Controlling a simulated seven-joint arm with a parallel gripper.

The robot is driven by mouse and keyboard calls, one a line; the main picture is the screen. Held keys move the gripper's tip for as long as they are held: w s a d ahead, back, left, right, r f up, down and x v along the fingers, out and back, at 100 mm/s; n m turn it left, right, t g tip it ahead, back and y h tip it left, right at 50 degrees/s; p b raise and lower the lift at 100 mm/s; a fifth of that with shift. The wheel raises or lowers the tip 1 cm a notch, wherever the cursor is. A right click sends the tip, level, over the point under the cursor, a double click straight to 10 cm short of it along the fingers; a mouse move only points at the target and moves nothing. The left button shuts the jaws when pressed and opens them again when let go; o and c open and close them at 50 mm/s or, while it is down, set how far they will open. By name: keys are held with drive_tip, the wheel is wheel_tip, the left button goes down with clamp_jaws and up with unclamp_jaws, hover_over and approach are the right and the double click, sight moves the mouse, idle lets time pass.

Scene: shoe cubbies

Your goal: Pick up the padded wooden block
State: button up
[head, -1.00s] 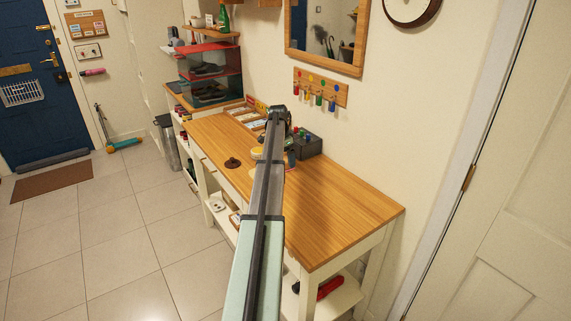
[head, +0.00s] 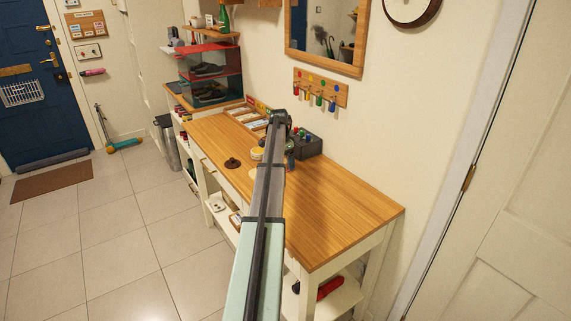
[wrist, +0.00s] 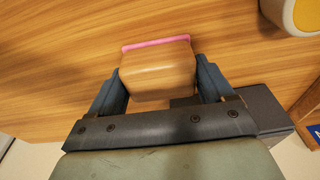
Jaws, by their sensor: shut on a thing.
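The padded wooden block (wrist: 156,78) shows in the wrist view as a light wooden body with a pink pad along its far edge. My gripper (wrist: 160,68) is shut on it, with one dark finger against each side. The wooden tabletop (wrist: 50,60) lies behind the block; I cannot tell whether the block touches it. In the head view my arm covers the block, and my gripper is mostly hidden over the far half of the bench (head: 340,205).
A yellow-and-white round tin (wrist: 298,14) is near the gripper's right. A dark box with coloured knobs (head: 308,145) stands against the wall side. A dark brown round object (head: 232,163) lies near the bench's left edge. The near bench top is clear.

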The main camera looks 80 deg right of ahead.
drive_tip(key=shift+r, duration=0.1)
wheel_tip(320, 180, up, 10)
drive_tip(key=shift+f, duration=0.1)
idle(0.4)
drive_tip(key=o, duration=0.6)
drive_tip(key=c, duration=0.4)
drive_tip(key=shift+w, duration=0.4)
drive_tip(key=shift+c, duration=0.2)
drive_tip(key=w+d, duration=0.6)
drive_tip(key=w, duration=0.6)
drive_tip(key=shift+w, duration=0.35)
